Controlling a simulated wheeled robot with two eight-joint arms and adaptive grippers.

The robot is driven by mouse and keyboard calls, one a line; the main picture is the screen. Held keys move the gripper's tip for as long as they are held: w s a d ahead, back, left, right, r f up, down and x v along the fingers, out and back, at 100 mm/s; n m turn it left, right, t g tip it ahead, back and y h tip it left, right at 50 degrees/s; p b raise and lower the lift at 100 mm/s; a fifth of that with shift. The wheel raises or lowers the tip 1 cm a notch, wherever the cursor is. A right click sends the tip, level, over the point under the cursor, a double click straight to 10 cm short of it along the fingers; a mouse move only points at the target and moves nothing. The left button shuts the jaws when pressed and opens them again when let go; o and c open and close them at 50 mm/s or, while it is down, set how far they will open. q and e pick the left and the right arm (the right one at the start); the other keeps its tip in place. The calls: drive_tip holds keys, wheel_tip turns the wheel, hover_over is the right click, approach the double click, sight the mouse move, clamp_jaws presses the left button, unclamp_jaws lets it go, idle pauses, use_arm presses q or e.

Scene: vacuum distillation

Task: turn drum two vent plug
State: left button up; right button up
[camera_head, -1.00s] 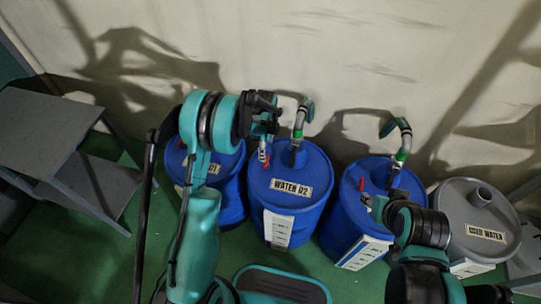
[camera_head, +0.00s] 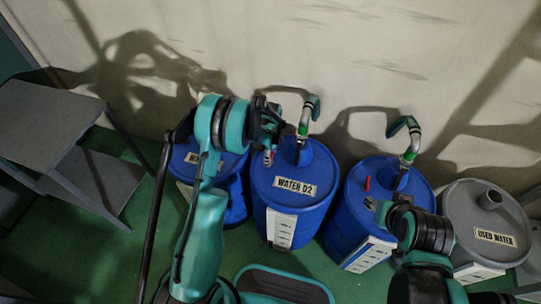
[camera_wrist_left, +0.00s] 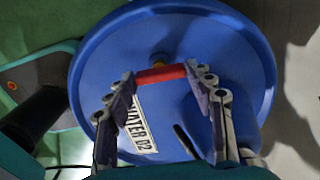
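Drum two (camera_head: 318,205) is a blue drum labelled WATER 02, in the middle of the head view. Its lid (camera_wrist_left: 215,55) fills much of the left wrist view. The vent plug's red bar handle (camera_wrist_left: 160,74) lies across the lid, with a small yellowish part behind it. My left gripper (camera_wrist_left: 160,82) is over the lid with its fingers spread, one at each end of the red bar. I cannot tell whether they touch it. In the head view, my left gripper (camera_head: 268,150) hides part of the lid's left side. My right gripper (camera_head: 383,210) is at the third drum's front; its fingers are unclear.
Blue drums stand left (camera_head: 235,200) and right (camera_head: 345,235) of drum two. A grey USED WATER drum (camera_head: 465,220) is at far right. Curved pipes (camera_head: 304,120) rise from the lids near the wall. Grey steps (camera_head: 75,175) stand left; green floor lies between.

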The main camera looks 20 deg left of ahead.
use_arm(q)
drive_tip(key=shift+n, duration=0.3)
drive_tip(key=n, duration=0.6)
drive_tip(key=shift+n, duration=0.3)
drive_tip(key=n, duration=0.3)
drive_tip(key=shift+n, duration=0.3)
drive_tip(key=n, duration=0.3)
drive_tip(key=shift+n, duration=0.3)
drive_tip(key=n, duration=0.9)
drive_tip(key=shift+n, duration=0.3)
